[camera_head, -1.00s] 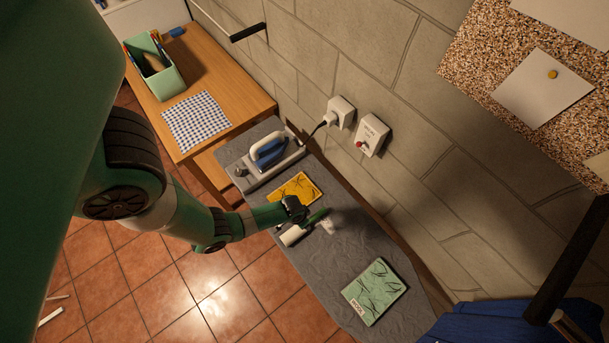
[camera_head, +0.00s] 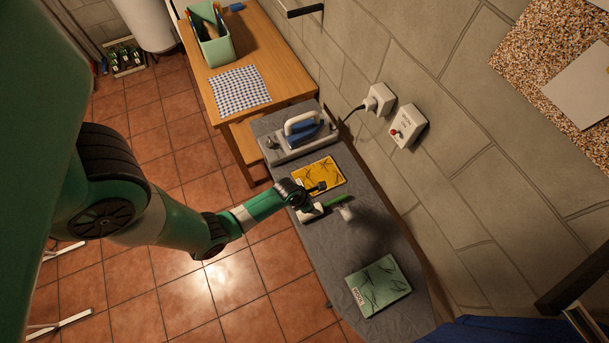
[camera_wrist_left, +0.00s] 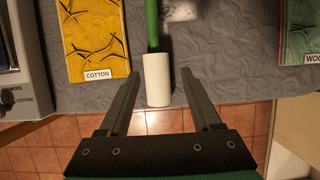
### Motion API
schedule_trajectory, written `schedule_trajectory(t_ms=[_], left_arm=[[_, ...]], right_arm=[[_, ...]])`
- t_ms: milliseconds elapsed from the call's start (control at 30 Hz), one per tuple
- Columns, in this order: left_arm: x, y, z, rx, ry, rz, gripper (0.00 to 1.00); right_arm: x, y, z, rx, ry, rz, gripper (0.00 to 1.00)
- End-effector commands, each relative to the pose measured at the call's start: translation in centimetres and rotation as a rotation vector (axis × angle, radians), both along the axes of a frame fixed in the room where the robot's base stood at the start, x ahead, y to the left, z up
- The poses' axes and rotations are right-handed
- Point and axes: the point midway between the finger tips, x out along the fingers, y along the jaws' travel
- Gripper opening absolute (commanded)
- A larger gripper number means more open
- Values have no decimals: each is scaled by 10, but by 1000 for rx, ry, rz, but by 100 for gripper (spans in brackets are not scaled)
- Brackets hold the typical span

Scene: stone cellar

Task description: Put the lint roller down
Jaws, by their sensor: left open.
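The lint roller has a white roll (camera_wrist_left: 157,80) and a green handle (camera_wrist_left: 152,22). It lies on the grey-covered ironing board (camera_wrist_left: 225,70), its roll toward the near edge and its handle pointing toward the wall. In the head view the green handle (camera_head: 336,201) shows beyond my left gripper (camera_head: 316,199). In the left wrist view my left gripper (camera_wrist_left: 158,92) is open, one finger on each side of the white roll, with visible gaps. I cannot tell the fingers' height over the board. My right gripper is not in view.
A yellow cotton packet (camera_head: 320,177) and an iron on its rest (camera_head: 298,138) lie toward the far end. A green packet (camera_head: 379,286) lies at the near end. A small whitish object (camera_head: 345,213) stands beside the handle. The grey cloth between it and the green packet is clear.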

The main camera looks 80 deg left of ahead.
Motion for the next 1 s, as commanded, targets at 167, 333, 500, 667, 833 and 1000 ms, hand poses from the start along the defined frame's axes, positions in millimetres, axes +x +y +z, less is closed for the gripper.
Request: schedule_trajectory(t_ms=[167,333,500,667,833,1000], left_arm=[[1,5,-6,3,-2,10,65],[9,7,-32,4,-2,8,65],[20,10,-60,5,-1,8,65],[23,11,-63,4,0,8,65],[28,12,-78,5,-1,7,65],[40,15,-103,4,1,6,65]], right_arm=[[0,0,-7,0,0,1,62],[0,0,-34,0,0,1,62],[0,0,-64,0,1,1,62],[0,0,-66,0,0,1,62],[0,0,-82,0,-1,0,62],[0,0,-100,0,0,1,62]])
